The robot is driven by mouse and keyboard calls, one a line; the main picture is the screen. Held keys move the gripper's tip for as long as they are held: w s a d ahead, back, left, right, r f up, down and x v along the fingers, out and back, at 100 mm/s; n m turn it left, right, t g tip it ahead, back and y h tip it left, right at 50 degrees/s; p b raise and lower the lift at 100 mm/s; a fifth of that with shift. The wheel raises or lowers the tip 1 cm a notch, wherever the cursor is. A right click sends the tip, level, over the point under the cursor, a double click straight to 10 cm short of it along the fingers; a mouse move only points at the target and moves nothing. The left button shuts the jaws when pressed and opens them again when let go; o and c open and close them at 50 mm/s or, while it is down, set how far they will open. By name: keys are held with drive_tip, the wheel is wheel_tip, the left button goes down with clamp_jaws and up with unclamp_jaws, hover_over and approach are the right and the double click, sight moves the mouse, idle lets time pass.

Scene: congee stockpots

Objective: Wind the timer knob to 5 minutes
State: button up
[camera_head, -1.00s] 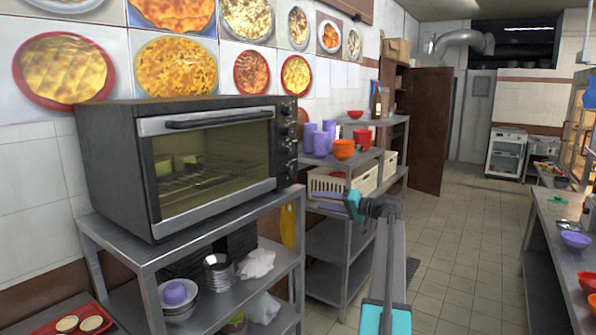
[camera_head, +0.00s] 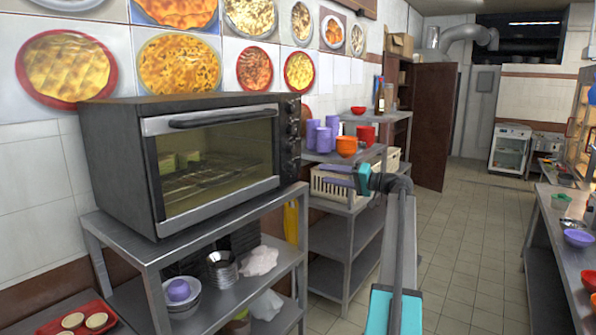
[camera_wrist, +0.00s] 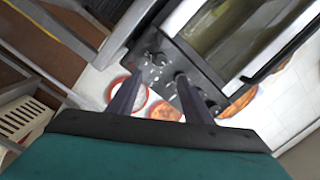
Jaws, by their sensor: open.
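The toaster oven (camera_head: 215,160) stands on a metal shelf unit at left. Its control panel carries a column of dark knobs (camera_head: 291,147) along the right of its front. I cannot tell which one is the timer knob or read its marks. My gripper (camera_head: 334,178) is to the right of the panel and level with its lower part, with its fingers towards the oven. In the wrist view the fingers (camera_wrist: 157,80) are apart with nothing held, and the panel (camera_wrist: 160,55) with its knobs lies beyond them. One knob shows near the right fingertip; contact is unclear.
The metal shelf unit (camera_head: 190,236) holds bowls and a white cloth below the oven. A second shelf (camera_head: 345,225) behind my gripper bears cups, bowls and a cream basket (camera_head: 333,187). The tiled aisle (camera_head: 460,235) to the right is free.

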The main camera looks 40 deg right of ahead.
sight(295, 169)
drive_tip(key=p+x, duration=0.3)
drive_tip(key=x, duration=0.9)
drive_tip(key=shift+w+a, duration=0.1)
drive_tip(key=shift+w, duration=0.05)
drive_tip(key=c, duration=1.1)
